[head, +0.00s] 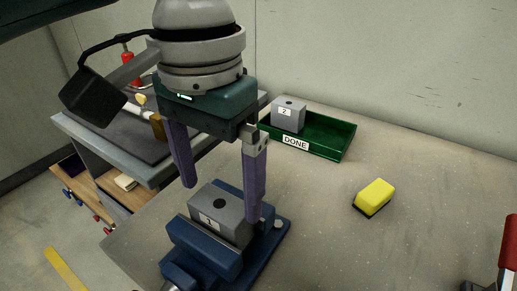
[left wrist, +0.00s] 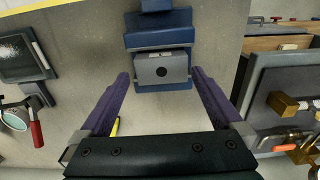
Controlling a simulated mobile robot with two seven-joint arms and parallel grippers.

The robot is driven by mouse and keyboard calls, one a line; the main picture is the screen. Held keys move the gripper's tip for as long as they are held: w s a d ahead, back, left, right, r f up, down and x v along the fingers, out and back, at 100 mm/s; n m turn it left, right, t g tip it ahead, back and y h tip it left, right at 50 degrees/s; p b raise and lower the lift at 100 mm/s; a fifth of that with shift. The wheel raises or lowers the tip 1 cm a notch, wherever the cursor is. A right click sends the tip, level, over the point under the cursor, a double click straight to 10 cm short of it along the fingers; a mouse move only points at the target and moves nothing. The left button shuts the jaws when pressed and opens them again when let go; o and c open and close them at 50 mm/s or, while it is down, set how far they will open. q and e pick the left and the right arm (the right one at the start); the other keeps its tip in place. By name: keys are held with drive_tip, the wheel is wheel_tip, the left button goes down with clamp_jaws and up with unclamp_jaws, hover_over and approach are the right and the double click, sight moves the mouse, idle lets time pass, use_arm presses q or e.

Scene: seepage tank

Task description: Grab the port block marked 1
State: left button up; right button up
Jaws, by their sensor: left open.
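The port block marked 1 (head: 219,216) is a grey block with a dark round hole in its top and a white label. It sits in a blue vise (head: 207,246) on the table. In the left wrist view the block (left wrist: 163,70) lies ahead of the fingers, with the vise (left wrist: 160,30) beyond it. My left gripper (head: 219,203) is open, with two purple fingers pointing down. One fingertip hangs above and behind the block, the other overlaps its right side in the head view. In the left wrist view the fingers (left wrist: 164,74) are spread wider than the block. My right gripper is not seen.
A green tray (head: 335,139) labelled DONE holds a grey block marked 2 (head: 288,114) at the back. A yellow-topped block (head: 374,195) lies on the table (head: 330,240) at the right. A grey side bench (head: 120,147) with tools stands at the left. The table between vise and tray is clear.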

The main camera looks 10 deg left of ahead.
sight(219, 204)
use_arm(q)
wheel_tip(219, 204, down, 5)
drive_tip(key=shift+a+f+b, duration=0.1)
drive_tip(key=shift+b, duration=0.3)
drive_tip(key=c, duration=1.3)
